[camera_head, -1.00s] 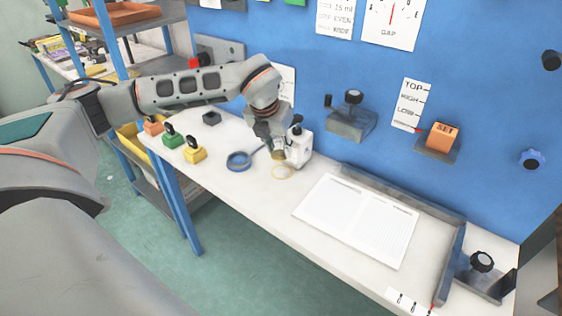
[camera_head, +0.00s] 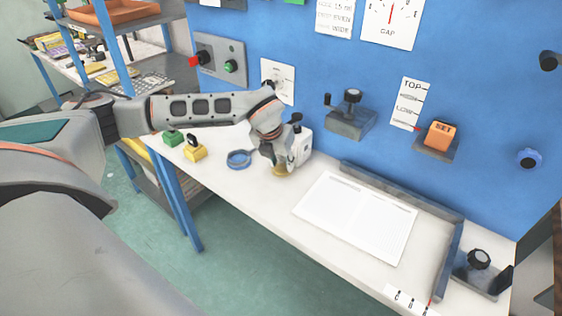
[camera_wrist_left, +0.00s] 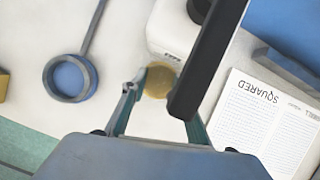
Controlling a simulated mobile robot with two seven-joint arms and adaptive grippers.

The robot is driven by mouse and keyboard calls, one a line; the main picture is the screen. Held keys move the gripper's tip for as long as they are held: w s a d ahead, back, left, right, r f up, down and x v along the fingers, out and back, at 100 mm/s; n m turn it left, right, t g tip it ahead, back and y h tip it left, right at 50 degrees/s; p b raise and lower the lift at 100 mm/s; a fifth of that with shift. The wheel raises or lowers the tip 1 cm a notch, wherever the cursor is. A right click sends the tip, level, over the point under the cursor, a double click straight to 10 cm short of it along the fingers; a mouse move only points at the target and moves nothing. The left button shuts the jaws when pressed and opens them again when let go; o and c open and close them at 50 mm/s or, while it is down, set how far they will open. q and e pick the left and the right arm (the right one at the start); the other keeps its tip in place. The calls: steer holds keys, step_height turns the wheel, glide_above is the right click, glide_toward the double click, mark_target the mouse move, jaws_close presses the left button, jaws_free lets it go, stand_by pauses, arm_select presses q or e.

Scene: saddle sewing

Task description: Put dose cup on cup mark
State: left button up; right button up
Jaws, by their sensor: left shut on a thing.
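The dose cup (camera_head: 281,171) is a small yellow-brown round cup, low over the white table in front of a white dispenser (camera_head: 300,148). My left gripper (camera_head: 276,160) is shut on it from above. In the left wrist view the cup (camera_wrist_left: 158,80) sits between the two fingers. The cup mark, a thin yellow ring on the table, is now hidden behind the cup and gripper. I cannot tell whether the cup touches the table. My right gripper is not in view.
A blue round dish with a handle (camera_head: 238,159) lies left of the cup. Yellow (camera_head: 195,151) and green (camera_head: 173,137) blocks stand farther left. A printed sheet (camera_head: 357,217) lies to the right. The blue wall panel (camera_head: 330,60) carries knobs and fixtures.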

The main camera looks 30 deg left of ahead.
arm_select(q)
steer(key=o, duration=1.1)
steer(key=shift+f, duration=0.1)
steer(key=shift+r, duration=0.25)
steer(key=v, duration=1.1)
steer(key=shift+s+r, duration=0.25)
steer(key=shift+r, duration=0.1)
